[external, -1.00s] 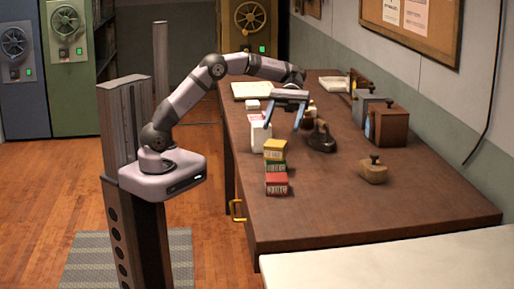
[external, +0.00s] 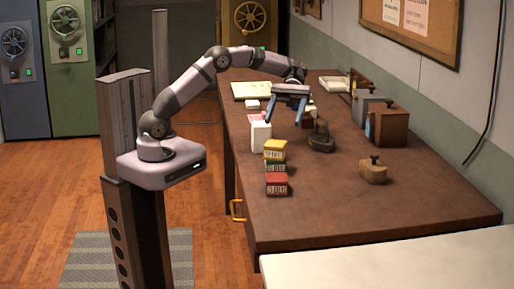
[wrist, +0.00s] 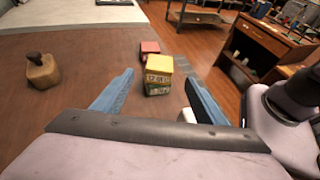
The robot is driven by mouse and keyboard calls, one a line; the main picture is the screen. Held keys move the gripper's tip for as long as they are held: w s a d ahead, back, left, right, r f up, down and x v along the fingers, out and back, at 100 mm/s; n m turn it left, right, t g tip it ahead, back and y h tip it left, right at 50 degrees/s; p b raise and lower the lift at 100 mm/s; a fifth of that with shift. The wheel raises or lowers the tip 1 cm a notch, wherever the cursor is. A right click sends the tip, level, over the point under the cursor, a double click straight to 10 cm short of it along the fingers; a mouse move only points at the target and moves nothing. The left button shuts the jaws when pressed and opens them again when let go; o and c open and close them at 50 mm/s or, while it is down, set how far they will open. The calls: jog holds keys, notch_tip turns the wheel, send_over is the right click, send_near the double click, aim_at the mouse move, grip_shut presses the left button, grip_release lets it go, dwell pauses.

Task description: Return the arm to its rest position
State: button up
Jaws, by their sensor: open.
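My gripper (external: 285,112) hangs above the brown table (external: 330,205), its two blue fingers spread apart with nothing between them. In the wrist view my gripper (wrist: 160,95) also shows open and empty. Beyond the fingertips there, a yellow box (wrist: 159,64) sits on a green box (wrist: 157,89), with a red box (wrist: 150,47) farther off. In the external view the yellow box (external: 275,145) and red box (external: 277,190) stand in front of my gripper. My arm reaches out from its base on the left, elbow raised.
A white box (external: 260,136) stands left of and below my gripper. A dark stamp-like object (external: 321,138) is to its right. A wooden block with a knob (external: 373,170) and brown boxes (external: 388,126) stand farther right. The table's front right is clear.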

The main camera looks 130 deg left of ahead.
jog(key=w+d+m, duration=0.1)
jog(key=d, duration=0.1)
jog(key=w+d+m+g+p, duration=0.1)
jog(key=d, duration=0.2)
jog(key=w+d+m, duration=0.1)
jog(key=d, duration=0.2)
jog(key=shift+w+d+f+m+g+y, duration=0.2)
jog(key=shift+d+m+g+y, duration=0.1)
jog(key=shift+g+y, duration=0.1)
jog(key=d+f+m+g+y, duration=0.1)
jog(key=d, duration=0.2)
jog(key=s+d+f+m+g+y, duration=0.1)
jog(key=d+f+m, duration=0.1)
jog(key=d, duration=0.1)
jog(key=d+f+m+y, duration=0.1)
jog(key=d+f, duration=0.1)
jog(key=d, duration=0.2)
jog(key=shift+s+m+g, duration=0.35)
jog(key=shift+m+g, duration=0.05)
jog(key=s+d+f+m+y+b, duration=0.1)
jog(key=s+d+f+m+y, duration=0.25)
jog(key=s+f+m, duration=0.35)
jog(key=s+d+f+m+y, duration=0.3)
jog(key=s+f+m+y, duration=0.2)
jog(key=s+f+m, duration=0.15)
notch_tip(320, 180, up, 13)
jog(key=p, duration=1.3)
jog(key=shift+w+a+r+g, duration=0.15)
jog(key=shift+w+g, duration=0.05)
jog(key=shift+g, duration=0.1)
